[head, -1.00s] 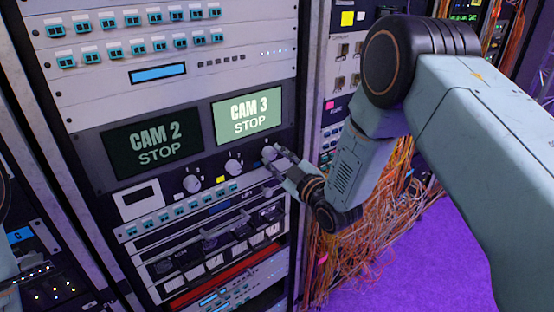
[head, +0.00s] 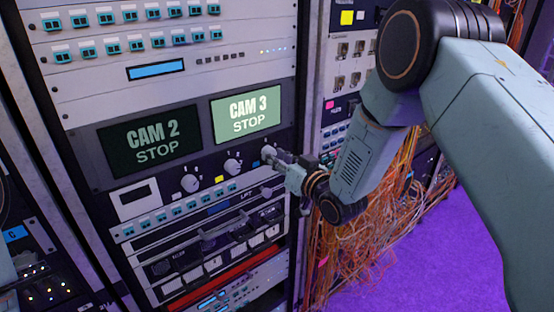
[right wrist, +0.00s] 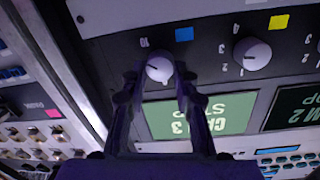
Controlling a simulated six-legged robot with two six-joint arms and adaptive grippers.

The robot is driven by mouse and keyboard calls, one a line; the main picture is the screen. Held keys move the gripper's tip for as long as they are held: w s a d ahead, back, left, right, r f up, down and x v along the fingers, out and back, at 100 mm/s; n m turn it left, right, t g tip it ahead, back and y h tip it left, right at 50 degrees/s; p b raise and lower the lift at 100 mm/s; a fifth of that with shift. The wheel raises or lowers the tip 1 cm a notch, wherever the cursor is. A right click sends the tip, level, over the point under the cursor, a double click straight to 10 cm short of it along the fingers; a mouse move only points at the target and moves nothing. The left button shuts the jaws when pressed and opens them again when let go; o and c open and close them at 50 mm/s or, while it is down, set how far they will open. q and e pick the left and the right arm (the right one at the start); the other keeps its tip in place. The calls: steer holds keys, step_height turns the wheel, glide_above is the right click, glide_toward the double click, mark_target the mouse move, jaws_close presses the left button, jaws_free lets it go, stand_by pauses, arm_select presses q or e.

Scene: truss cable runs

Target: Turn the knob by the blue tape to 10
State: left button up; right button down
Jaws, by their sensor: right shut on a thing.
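The knob by the blue tape is a round pale knob (right wrist: 158,68) with the blue tape (right wrist: 184,34) beside it and a printed 10 near its rim in the right wrist view. In the head view this knob (head: 268,152) is the rightmost in its row, below the lit CAM 3 screen. My right gripper (right wrist: 160,75) has its two fingers on either side of the knob and is shut on it; the fingers also show in the head view (head: 276,158). I cannot read the knob's pointer clearly. My left gripper is not in view.
A middle knob (head: 233,166) with yellow tape (head: 219,179) and a left knob (head: 190,183) share the panel. The lit CAM 3 STOP screen (head: 246,115) and darker CAM 2 STOP screen (head: 151,142) sit above. Orange cables (head: 375,230) hang right of the rack.

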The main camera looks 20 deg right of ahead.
steer(key=shift+m+y, duration=0.3)
steer(key=shift+m, duration=1.8)
steer(key=c, duration=1)
jaws_free()
steer(key=shift+d, duration=0.1)
steer(key=v, duration=1.2)
steer(key=shift+r, duration=0.15)
